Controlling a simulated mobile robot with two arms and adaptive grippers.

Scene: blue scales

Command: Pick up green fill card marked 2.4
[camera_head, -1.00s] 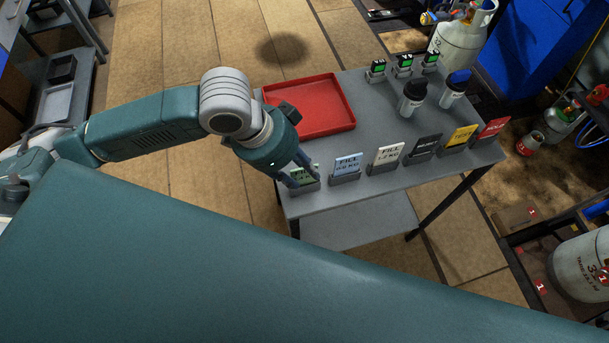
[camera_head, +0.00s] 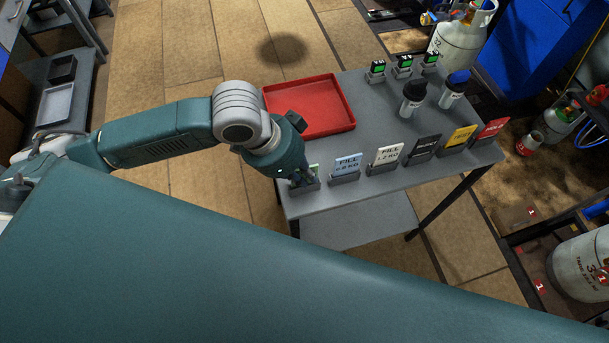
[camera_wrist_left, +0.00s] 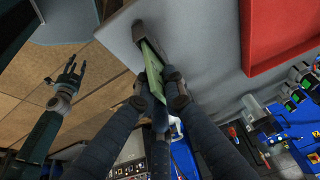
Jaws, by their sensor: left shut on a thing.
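The green fill card (camera_head: 315,170) stands at the near left end of the grey table (camera_head: 345,193), in a small grey holder. My left gripper (camera_head: 303,178) covers most of it, so its marking cannot be read. In the left wrist view the green card (camera_wrist_left: 152,66) lies between the two fingertips of my left gripper (camera_wrist_left: 160,90), which is shut on it. The card's far end still meets its holder (camera_wrist_left: 139,36). My right gripper (camera_wrist_left: 69,78) shows at the left of the wrist view, fingers apart and empty.
To the right of the green card stand a blue card (camera_head: 347,162), a white card (camera_head: 387,154), a black card (camera_head: 426,146), a yellow card (camera_head: 461,136) and a red card (camera_head: 492,127). A red tray (camera_head: 312,105) lies behind. Two dark bottles stand farther back.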

